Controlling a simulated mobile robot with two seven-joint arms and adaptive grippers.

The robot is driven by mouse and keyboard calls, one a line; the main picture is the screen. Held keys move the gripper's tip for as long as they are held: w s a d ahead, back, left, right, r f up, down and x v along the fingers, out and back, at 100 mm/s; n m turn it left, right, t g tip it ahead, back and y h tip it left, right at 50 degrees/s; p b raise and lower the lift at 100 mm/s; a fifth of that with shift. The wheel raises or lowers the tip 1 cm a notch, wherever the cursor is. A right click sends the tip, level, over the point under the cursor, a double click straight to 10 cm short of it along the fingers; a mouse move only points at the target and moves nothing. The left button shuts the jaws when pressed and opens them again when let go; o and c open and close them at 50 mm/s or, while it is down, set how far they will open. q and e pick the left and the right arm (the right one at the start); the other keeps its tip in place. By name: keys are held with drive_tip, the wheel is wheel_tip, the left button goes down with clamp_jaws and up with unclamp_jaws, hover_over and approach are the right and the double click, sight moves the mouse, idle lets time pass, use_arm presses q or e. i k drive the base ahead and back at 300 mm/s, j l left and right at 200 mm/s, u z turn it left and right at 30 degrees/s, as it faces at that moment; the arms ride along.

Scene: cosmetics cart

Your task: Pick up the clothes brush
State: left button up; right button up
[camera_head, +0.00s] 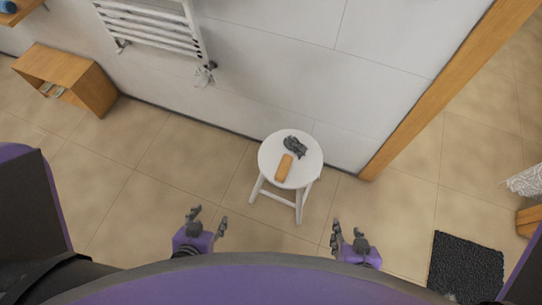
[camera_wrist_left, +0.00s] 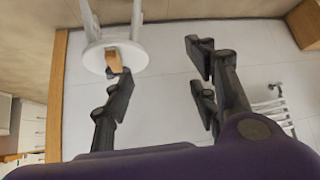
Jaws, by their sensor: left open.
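A wooden brown block shape, likely the clothes brush (camera_head: 284,168), lies on the round white seat of a stool (camera_head: 305,172). A dark grey object (camera_head: 295,146) lies beside it, towards the wall. In the left wrist view the brush (camera_wrist_left: 112,58) shows on the stool (camera_wrist_left: 94,58), partly behind a fingertip. My left gripper (camera_head: 208,217) is open and empty, in front of the stool and to its left. Its fingers stand wide apart in the left wrist view (camera_wrist_left: 158,68). My right gripper (camera_head: 347,228) is also open and empty, in front of the stool to its right.
A tiled wall with a white towel rail (camera_head: 150,28) stands behind the stool. A wooden shelf box (camera_head: 72,72) is at the left. A wooden door frame (camera_head: 450,85) rises at the right. A black mat (camera_head: 466,267) lies front right. The floor around the stool is clear.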

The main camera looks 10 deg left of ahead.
sight(283, 169)
drive_tip(key=j+z, duration=0.2)
drive_tip(key=z, duration=0.15)
drive_tip(key=j+z, duration=0.35)
drive_tip(key=k+j+z, duration=0.1)
drive_tip(key=z, duration=0.25)
